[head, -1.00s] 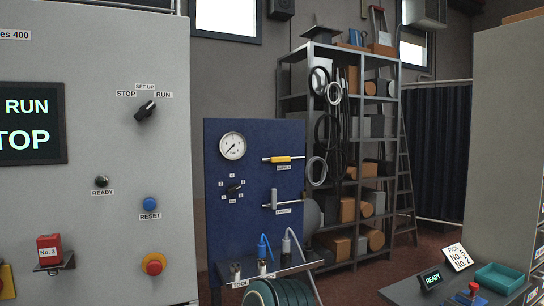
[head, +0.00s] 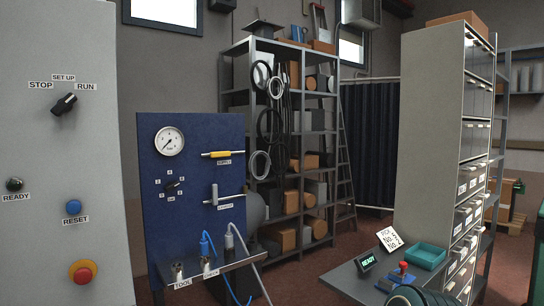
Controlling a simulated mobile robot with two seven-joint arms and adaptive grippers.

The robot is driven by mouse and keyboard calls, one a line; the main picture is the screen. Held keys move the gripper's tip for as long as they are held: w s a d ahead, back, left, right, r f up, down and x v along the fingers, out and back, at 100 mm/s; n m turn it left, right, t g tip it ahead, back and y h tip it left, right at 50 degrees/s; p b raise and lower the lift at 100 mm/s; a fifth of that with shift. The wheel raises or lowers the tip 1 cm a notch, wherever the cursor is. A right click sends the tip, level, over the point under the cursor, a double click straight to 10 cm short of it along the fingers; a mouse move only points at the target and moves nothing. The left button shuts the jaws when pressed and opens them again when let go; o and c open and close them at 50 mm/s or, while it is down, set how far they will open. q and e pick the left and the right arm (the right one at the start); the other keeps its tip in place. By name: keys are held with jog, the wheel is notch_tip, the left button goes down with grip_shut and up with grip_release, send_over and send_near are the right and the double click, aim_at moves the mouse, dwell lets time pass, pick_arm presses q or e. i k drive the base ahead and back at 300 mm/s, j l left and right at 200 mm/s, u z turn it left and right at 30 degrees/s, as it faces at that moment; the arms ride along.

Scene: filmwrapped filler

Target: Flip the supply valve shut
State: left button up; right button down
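The supply valve (head: 222,154) has a yellow handle lying level, in line with its short pipe. It sits at the upper right of the blue panel (head: 190,232), above a label reading SUPPLY. Beside it on the panel is a round white gauge (head: 169,141). Below the supply valve is a second valve (head: 215,194) with a grey handle standing upright, across its pipe. A small black rotary selector (head: 173,184) is at the panel's left. Nothing covers the supply valve. Neither of my grippers shows in the head view.
A ledge (head: 205,270) with tools and blue and grey cords juts from the panel's lower part. A grey machine cabinet (head: 50,170) with knobs and buttons stands at the left. A grey table (head: 345,287) with a teal tray (head: 426,256) is at the right. Red floor shows between.

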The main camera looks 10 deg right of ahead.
aim_at(223, 154)
jog(key=i+l+z, duration=0.15)
jog(key=i, duration=0.75)
jog(key=i+l+z, duration=0.1)
jog(key=i, duration=0.85)
jog(key=l, duration=0.15)
